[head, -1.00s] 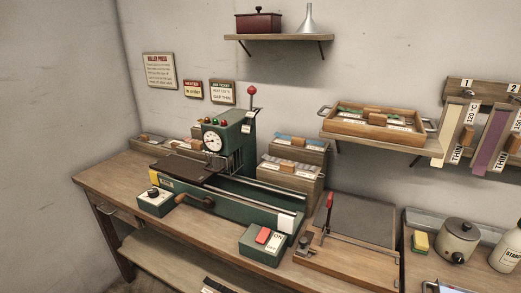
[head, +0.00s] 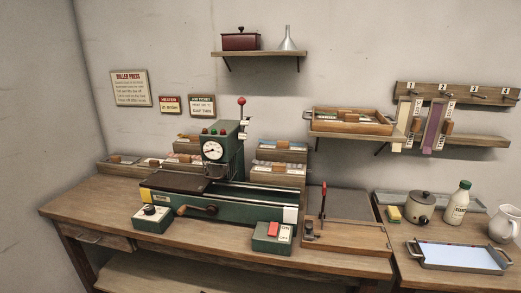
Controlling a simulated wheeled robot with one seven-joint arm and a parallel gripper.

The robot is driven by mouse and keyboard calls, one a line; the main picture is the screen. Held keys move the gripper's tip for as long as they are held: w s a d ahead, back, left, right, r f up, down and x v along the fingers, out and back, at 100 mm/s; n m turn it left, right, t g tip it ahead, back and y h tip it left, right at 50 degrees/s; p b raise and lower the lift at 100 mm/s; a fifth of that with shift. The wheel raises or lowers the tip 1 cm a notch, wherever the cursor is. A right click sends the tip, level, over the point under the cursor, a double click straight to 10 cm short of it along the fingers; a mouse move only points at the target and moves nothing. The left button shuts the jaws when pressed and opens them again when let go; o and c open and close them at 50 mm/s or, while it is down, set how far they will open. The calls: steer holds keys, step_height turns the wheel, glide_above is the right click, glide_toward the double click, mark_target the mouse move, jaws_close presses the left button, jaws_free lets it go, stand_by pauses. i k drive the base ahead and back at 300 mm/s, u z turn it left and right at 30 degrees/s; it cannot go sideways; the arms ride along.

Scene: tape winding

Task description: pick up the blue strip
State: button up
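A bluish strip (head: 272,143) shows at the top of a wooden card box (head: 282,154) behind the green press, right of its gauge; it is small, and I cannot tell whether it is the blue strip of the task. Another wooden box (head: 277,180) stands in front of it with pale strips and a wooden block on top. On the wall rack, a cream strip (head: 402,122) and a purple strip (head: 432,130) hang from the numbered pegs. My gripper is not in view.
The green roller press (head: 225,203) with its red-knobbed lever fills the bench middle. A board with an upright red-handled lever (head: 322,212) stands to its right. A shelf with a wooden tray (head: 350,124), a pot (head: 421,207), a bottle (head: 456,203) and a pale-blue-bottomed metal tray (head: 460,257) are further right.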

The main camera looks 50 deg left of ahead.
mark_target(281, 145)
steer(key=u, duration=1.6)
steer(key=i, duration=0.8)
steer(key=u, duration=0.1)
